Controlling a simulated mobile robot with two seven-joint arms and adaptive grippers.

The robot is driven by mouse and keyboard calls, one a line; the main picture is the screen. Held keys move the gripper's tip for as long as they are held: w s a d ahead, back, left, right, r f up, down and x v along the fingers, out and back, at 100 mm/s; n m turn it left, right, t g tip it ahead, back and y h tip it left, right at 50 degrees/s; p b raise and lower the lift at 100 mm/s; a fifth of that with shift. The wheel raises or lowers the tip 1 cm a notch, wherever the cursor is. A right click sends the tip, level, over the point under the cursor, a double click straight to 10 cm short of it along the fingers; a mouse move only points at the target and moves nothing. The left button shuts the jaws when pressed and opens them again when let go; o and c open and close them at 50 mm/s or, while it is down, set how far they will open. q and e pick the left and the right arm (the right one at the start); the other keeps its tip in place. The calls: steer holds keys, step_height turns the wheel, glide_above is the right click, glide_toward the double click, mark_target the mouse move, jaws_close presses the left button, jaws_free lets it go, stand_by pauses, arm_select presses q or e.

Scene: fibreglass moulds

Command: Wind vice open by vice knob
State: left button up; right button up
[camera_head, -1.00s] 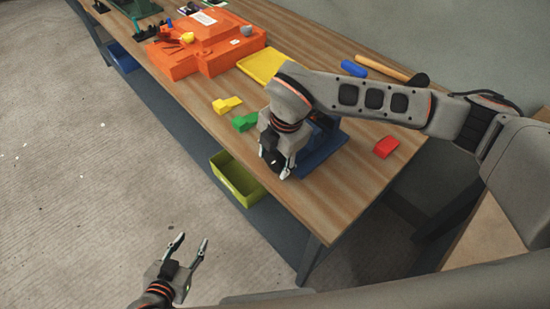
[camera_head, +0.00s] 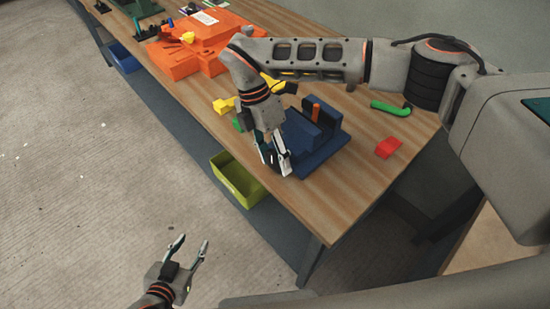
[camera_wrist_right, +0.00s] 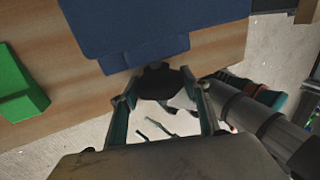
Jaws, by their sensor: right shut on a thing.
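The blue vice (camera_head: 325,150) sits at the table's front edge, with an orange piece (camera_head: 316,110) upright between its jaws. Its blue body also shows at the top of the right wrist view (camera_wrist_right: 125,30). The dark vice knob (camera_wrist_right: 165,82) sticks out from the vice's front, between the fingers of my right gripper (camera_head: 275,160). My right gripper is shut on it, and the fingers hide much of it in the head view. My left gripper (camera_head: 188,246) is open and empty over the floor, away from the table.
A red block (camera_head: 388,148) and a green-handled tool (camera_head: 390,108) lie right of the vice. Yellow (camera_head: 224,105) and green (camera_wrist_right: 18,85) blocks lie to its left, with orange moulds (camera_head: 190,50) beyond. An olive bin (camera_head: 236,180) stands below the table edge.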

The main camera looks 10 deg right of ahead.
steer(key=shift+g+h, duration=0.3)
steer(key=shift+g, duration=0.1)
steer(key=o, duration=1.1)
steer(key=v, duration=1.2)
